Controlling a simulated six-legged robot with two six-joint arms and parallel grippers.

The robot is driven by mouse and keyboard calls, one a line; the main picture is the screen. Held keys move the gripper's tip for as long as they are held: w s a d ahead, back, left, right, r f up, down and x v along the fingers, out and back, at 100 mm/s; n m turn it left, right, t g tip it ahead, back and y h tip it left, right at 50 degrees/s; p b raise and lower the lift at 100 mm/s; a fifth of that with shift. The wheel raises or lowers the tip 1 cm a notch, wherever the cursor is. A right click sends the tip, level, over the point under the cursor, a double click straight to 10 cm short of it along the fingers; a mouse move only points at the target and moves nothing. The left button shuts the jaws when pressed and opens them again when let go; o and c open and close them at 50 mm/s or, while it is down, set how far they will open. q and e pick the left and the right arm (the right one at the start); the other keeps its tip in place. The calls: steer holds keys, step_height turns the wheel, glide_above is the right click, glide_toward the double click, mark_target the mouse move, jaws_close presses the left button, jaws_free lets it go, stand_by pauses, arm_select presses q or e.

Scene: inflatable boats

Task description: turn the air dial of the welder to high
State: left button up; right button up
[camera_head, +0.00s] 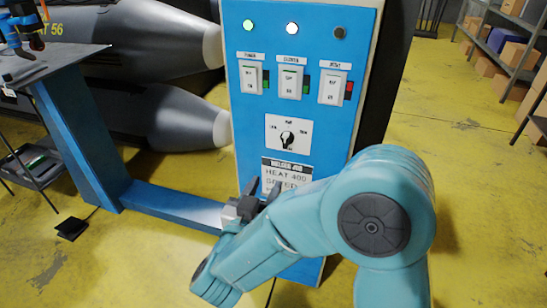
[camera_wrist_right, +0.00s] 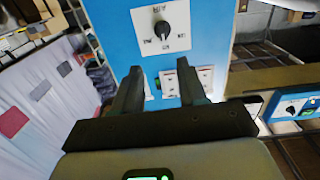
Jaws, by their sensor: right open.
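The welder's blue control panel (camera_head: 332,140) faces me in the head view. The air dial (camera_head: 287,138) is a black knob on a white plate below the switches; its small labels are too blurred to read, and I cannot tell its setting. It also shows near the top in the right wrist view (camera_wrist_right: 167,33). My right gripper (camera_head: 263,187) is open and empty, below the dial and in front of a printed label. In the wrist view its fingers (camera_wrist_right: 160,72) point toward the panel, apart from the dial. My left gripper is not in view.
Three white rocker switches (camera_head: 291,84) sit above the dial under a row of lamps; the left lamp is green, the middle white, the right dark. Large grey tubes (camera_head: 165,112) lie at left behind a blue-framed table (camera_head: 75,135). Shelves with boxes (camera_head: 505,60) stand at back right.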

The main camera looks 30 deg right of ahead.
mark_target(285, 143)
steer(key=b+x, duration=0.1)
steer(key=x, duration=1.4)
steer(key=shift+w+f+b, duration=0.1)
steer(key=shift+w+b, duration=0.1)
steer(key=shift+b, duration=0.1)
jaws_close()
